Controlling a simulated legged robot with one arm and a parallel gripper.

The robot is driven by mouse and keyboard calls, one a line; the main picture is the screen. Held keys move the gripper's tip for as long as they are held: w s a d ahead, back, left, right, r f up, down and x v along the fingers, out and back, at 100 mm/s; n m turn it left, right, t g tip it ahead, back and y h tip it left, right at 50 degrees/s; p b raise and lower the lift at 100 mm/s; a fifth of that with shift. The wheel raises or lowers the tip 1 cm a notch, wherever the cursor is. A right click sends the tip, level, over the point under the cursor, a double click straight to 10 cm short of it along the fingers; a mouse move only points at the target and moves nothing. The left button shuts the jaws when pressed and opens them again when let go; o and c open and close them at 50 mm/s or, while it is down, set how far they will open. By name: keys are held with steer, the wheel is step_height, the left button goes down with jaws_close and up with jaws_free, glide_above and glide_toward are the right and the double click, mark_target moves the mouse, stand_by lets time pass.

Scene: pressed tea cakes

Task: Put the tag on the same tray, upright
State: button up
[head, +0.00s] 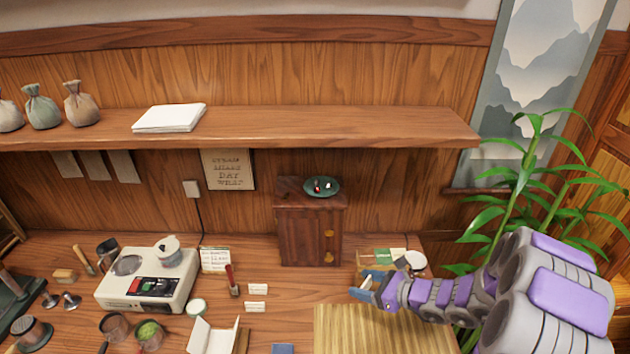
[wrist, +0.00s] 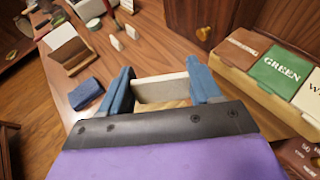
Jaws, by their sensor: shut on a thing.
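My gripper (head: 368,288) is at the right of the table, just above the back edge of a slatted yellowish mat or tray (head: 385,330). In the wrist view its two blue fingers (wrist: 160,90) are shut on a pale flat tag (wrist: 160,88), which spans between them. No writing shows on the tag. In the head view the tag is mostly hidden by the fingers. A bit of yellowish surface shows just below the tag. I cannot tell whether the tag touches it. A wooden tray (wrist: 235,78) with brown, green and white packets lies to the right of the gripper.
Two small white cards (head: 258,289) stand left of the gripper, near a red-handled stamp (head: 232,281). A blue block (wrist: 86,94) lies at the left. A dark cabinet (head: 308,230) with a green dish (head: 322,187) stands behind.

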steer(key=w+r+m+t+h, duration=0.2)
steer(key=w+r+m+h, duration=0.1)
steer(key=r, duration=0.7)
steer(key=w+r+m+t+h, duration=0.2)
steer(key=w+r+m+h, duration=0.1)
steer(key=r, duration=0.8)
steer(key=shift+w+d+m+t+h+b, duration=0.2)
steer(key=shift+m+t+h+b, duration=0.25)
steer(key=shift+m, duration=0.25)
steer(key=shift+r, duration=0.1)
